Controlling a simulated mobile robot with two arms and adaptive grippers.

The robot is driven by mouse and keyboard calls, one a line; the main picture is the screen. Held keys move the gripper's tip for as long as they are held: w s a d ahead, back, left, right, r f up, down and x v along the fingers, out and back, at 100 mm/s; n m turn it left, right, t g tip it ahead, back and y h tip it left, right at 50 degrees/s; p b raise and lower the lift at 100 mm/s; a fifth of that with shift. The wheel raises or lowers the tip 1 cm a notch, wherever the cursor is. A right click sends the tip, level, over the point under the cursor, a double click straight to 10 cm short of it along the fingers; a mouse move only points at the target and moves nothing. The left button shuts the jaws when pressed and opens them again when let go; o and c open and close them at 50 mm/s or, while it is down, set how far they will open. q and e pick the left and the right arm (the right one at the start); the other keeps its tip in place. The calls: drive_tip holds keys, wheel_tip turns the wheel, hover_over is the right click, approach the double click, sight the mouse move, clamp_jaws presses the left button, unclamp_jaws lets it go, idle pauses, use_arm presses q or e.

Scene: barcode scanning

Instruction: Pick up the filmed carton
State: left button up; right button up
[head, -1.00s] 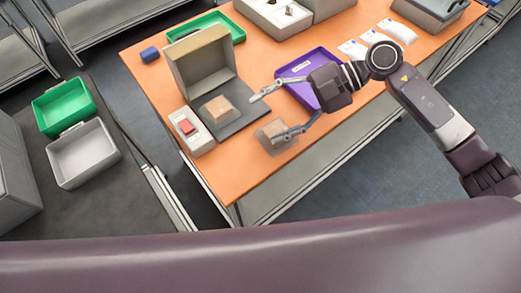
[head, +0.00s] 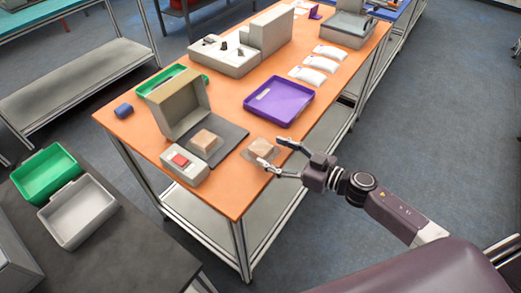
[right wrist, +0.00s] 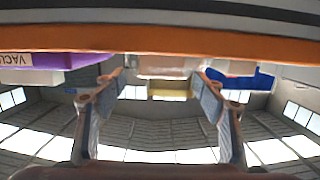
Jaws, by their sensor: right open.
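A small tan carton (head: 262,148) with clear film around it lies near the front edge of the orange table. My right gripper (head: 272,152) is open at the carton, its fingers pointing left toward it, one finger on the far side and one on the near side. In the right wrist view the pale carton (right wrist: 167,66) shows between the two spread fingers (right wrist: 165,88); I cannot tell whether they touch it. A second tan carton (head: 206,139) sits on the dark plate of the open-lidded machine. My left gripper is out of view.
The lidded machine (head: 178,104) with its red-button box (head: 183,166) stands left of the filmed carton. A purple tray (head: 278,101) lies behind it. A green tray (head: 172,78), a blue block (head: 123,110) and white packets (head: 314,62) are farther off.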

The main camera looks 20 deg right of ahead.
sight(264, 148)
drive_tip(key=p+x, duration=0.1)
drive_tip(key=x, duration=0.3)
drive_tip(key=shift+w+a, duration=0.15)
drive_tip(key=shift+w, duration=0.05)
drive_tip(key=shift+w+a+f, duration=0.2)
drive_tip(key=shift+w+f, duration=0.05)
drive_tip(key=shift+w, duration=0.05)
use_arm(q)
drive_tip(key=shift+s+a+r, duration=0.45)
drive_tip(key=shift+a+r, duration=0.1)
use_arm(e)
drive_tip(key=shift+s, duration=0.1)
drive_tip(key=c, duration=1.3)
drive_tip(key=shift+c, duration=0.2)
drive_tip(key=shift+r, duration=0.1)
